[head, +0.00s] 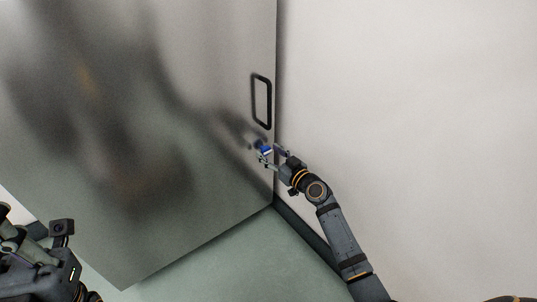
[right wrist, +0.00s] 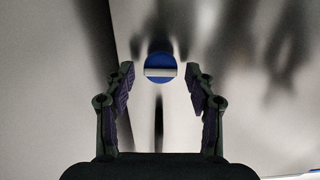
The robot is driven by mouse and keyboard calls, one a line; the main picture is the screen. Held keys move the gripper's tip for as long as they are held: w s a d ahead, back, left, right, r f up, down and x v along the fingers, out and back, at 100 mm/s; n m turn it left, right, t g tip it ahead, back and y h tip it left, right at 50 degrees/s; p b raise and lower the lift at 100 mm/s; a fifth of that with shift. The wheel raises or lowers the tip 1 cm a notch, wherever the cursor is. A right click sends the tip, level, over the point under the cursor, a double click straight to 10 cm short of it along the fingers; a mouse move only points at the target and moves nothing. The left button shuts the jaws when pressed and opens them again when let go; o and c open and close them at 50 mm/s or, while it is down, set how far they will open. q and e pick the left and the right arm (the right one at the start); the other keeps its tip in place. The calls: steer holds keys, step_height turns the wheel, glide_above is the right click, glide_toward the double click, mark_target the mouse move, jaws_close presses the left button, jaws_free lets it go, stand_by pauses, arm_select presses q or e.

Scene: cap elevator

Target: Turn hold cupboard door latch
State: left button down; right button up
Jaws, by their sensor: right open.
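The cupboard door (head: 150,120) is a large brushed-metal panel with blurred reflections. Its latch (head: 265,150) is a small blue round piece below the handle, near the door's right edge. In the right wrist view the latch (right wrist: 160,67) is a blue disc with a pale bar lying level across it. My right gripper (head: 272,157) is at the latch, and its fingers partly hide it. In the right wrist view my right gripper (right wrist: 160,72) is open, with one finger on each side of the disc and a gap to both. My left gripper (head: 62,232) is low at the left, away from the door.
A black handle (head: 270,102) stands upright on the door just above the latch. A plain pale wall (head: 410,100) rises to the right of the door. Greenish floor (head: 260,262) shows below the door, with a dark skirting strip along the wall.

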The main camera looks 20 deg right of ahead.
steer(key=shift+w+a, duration=0.25)
steer(key=shift+w, duration=0.3)
steer(key=shift+c, duration=0.4)
steer(key=c, duration=1)
